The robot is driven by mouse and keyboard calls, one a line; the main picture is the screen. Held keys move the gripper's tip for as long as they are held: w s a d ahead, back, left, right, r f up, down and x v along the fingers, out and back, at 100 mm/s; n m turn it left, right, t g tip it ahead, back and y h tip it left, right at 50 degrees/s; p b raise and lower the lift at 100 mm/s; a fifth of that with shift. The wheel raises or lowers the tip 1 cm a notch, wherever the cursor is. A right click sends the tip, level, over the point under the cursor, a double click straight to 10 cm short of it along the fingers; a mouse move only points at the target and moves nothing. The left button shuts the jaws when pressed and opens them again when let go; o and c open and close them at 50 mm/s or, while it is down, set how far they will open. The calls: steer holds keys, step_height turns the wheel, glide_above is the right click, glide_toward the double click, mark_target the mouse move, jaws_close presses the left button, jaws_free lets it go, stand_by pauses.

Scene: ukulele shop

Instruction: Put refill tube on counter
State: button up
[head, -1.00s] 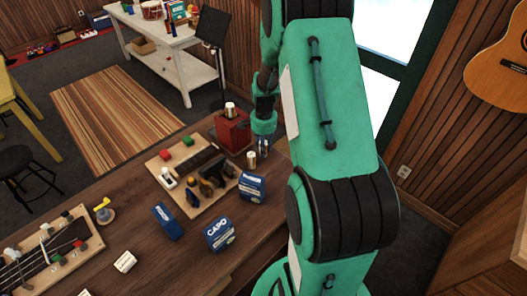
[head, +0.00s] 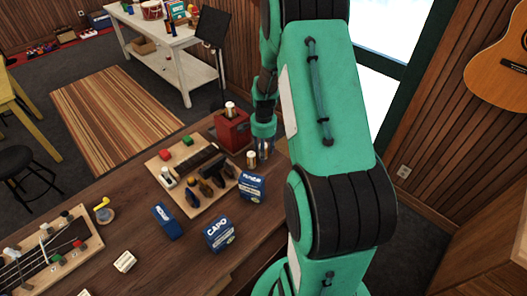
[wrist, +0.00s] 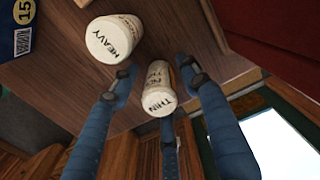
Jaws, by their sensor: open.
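Two pale tubes stand on the counter (head: 125,200) in the wrist view. One marked "THIN" (wrist: 158,92) lies between my gripper's spread fingers, with a small gap visible on its left. The other, marked "HEAVY" (wrist: 112,38), stands outside the fingers to the upper left. In the head view my gripper (head: 264,150) points down near the counter's far right edge, with one pale tube (head: 251,160) just to its left. My gripper is open. The tube between its fingers is hard to make out in the head view.
A red box (head: 232,132) with a pale-topped tube on it stands close behind my gripper. Blue packets (head: 220,234) and a tool board (head: 188,205) lie to the left and in front.

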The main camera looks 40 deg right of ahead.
steer(key=shift+r, duration=0.1)
step_height(320, 180, up, 12)
steer(key=shift+p, duration=0.4)
stand_by(0.3)
steer(key=shift+r, duration=0.1)
stand_by(0.4)
